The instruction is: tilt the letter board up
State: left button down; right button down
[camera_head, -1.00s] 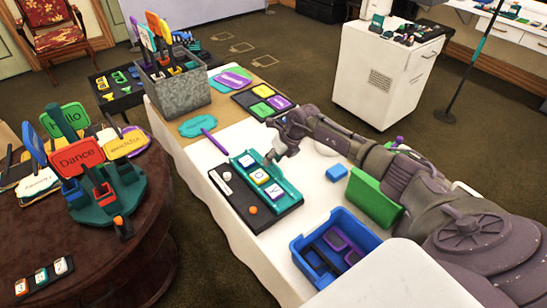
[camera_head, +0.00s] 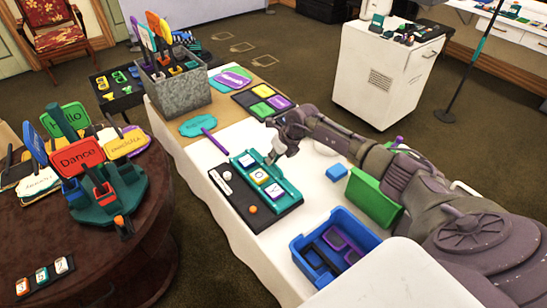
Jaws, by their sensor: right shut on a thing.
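The letter board is a teal board (camera_head: 282,181) with three white-faced letter tiles in a row, the middle one edged in orange. It sits along a black base (camera_head: 246,212) on the white-covered table. My right gripper (camera_head: 277,154) is at the far end of the teal board, beside the farthest tile (camera_head: 248,160), and is shut on the board's edge. The fingertips are small and partly hidden, so the exact contact is hard to see. My left gripper is not in view.
A blue bin (camera_head: 318,277) with dark and purple frames stands at the near right. A blue block (camera_head: 337,173) and a green box (camera_head: 374,200) lie under my right arm. A purple marker (camera_head: 209,141) and a grey box (camera_head: 172,97) are farther back.

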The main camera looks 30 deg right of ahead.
aim_at(268, 170)
jog(key=shift+a+r+h+p, duration=0.55)
jog(key=shift+r+h+p, duration=0.2)
jog(key=shift+p, duration=0.3)
jog(key=shift+a+r+p, duration=0.3)
jog(key=shift+a+r, duration=0.15)
jog(key=shift+a, duration=0.05)
jog(key=shift+s+a+r, duration=0.15)
jog(key=shift+a+r, duration=0.1)
jog(key=shift+a, duration=0.25)
jog(key=shift+s+a+r, duration=0.1)
jog(key=shift+a+r, duration=0.15)
jog(key=shift+a, duration=0.25)
jog(key=shift+s+a, duration=0.15)
jog(key=shift+a, duration=0.35)
jog(key=c, duration=1.3)
grip_release()
jog(key=shift+c, duration=0.2)
jog(key=shift+o, duration=0.7)
jog(key=shift+a, duration=0.15)
jog(key=shift+w+r, duration=0.15)
jog(key=shift+w, duration=0.05)
